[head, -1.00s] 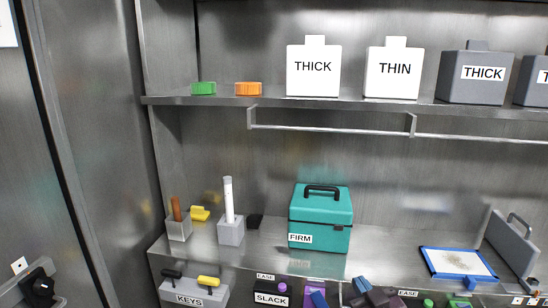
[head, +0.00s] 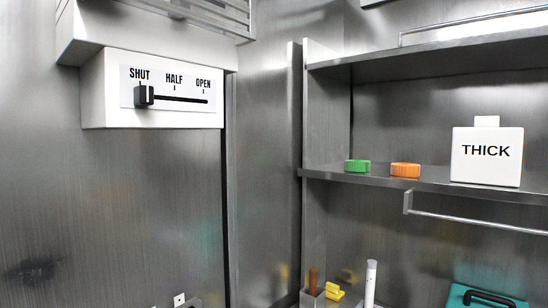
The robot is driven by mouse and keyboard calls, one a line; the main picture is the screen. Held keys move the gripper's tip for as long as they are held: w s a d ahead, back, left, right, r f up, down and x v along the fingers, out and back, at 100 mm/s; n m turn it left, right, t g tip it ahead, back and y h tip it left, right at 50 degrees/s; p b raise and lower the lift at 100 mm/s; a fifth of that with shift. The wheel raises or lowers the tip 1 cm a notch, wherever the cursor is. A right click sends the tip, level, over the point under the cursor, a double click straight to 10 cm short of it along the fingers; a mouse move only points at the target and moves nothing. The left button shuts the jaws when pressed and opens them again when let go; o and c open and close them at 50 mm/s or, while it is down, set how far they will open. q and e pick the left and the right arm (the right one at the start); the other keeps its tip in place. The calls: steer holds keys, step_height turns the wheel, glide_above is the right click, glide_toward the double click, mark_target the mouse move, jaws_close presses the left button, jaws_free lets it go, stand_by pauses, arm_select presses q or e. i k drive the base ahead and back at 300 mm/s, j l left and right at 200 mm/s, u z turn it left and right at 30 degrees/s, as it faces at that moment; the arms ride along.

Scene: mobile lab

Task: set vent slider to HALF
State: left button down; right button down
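The vent slider (head: 144,96) is a black knob on a horizontal black slot in a white panel (head: 152,118) high on the wall at the left of the head view. The labels SHUT, HALF and OPEN run left to right above the slot. The knob stands at the left end, under SHUT. The HALF mark (head: 174,87) is near the middle of the slot, to the right of the knob. Neither gripper is in view.
A white box and a metal rack (head: 215,14) sit above the panel. To the right, a shelf (head: 335,175) holds a green block (head: 357,166), an orange block (head: 405,170) and a white THICK container (head: 487,157). A teal case (head: 480,297) is below. The wall under the panel is bare.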

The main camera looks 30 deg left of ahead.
mark_target(143, 95)
steer(key=u, duration=1.55)
